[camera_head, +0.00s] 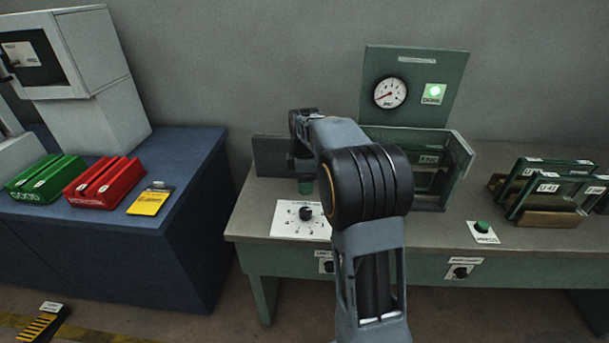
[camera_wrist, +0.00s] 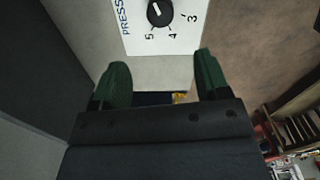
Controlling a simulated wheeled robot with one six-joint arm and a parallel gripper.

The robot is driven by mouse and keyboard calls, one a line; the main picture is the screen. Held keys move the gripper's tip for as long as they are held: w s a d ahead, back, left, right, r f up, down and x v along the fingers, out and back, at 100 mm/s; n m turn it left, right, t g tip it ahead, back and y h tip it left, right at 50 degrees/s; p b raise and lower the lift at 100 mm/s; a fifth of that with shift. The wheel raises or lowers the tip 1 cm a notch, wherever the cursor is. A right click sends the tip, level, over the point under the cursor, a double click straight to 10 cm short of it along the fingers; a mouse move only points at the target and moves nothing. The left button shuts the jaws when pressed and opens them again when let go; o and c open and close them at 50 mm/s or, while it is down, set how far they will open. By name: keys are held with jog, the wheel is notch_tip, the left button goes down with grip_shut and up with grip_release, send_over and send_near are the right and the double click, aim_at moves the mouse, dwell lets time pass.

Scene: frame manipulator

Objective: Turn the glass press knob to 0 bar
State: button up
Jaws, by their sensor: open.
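The glass press knob (camera_head: 305,213) is a small black round knob on a white dial plate (camera_head: 285,226) on the bench. In the head view a green fingertip (camera_head: 305,187) shows just above the knob. The pressure gauge (camera_head: 390,92) has a red needle toward its lower left.
A green panel with a lit green lamp (camera_head: 434,92) stands behind the press frame (camera_head: 455,165). A green button (camera_head: 482,227) and glass panes in a rack (camera_head: 550,188) are at right. Black switches (camera_head: 460,272) are on the bench front. Green and red trays (camera_head: 102,183) are at left.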

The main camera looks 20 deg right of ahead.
jog(key=shift+r, duration=0.9)
jog(key=s+a+m+t, duration=0.1)
jog(key=s+a+m, duration=0.2)
jog(key=s, duration=0.4)
jog(key=s+a+f+m+t, duration=0.1)
jog(key=s+a+m, duration=0.2)
jog(key=s+m, duration=0.3)
jog(key=s+a+f+m+t, duration=0.1)
jog(key=s+a+m, duration=0.3)
jog(key=s, duration=0.5)
jog(key=shift+f+m, duration=0.15)
jog(key=shift+m, duration=0.35)
jog(key=shift+s+a+r+t, duration=0.1)
jog(key=shift+a+r+t, duration=0.25)
jog(key=shift+r, duration=0.3)
jog(key=shift+c, duration=0.2)
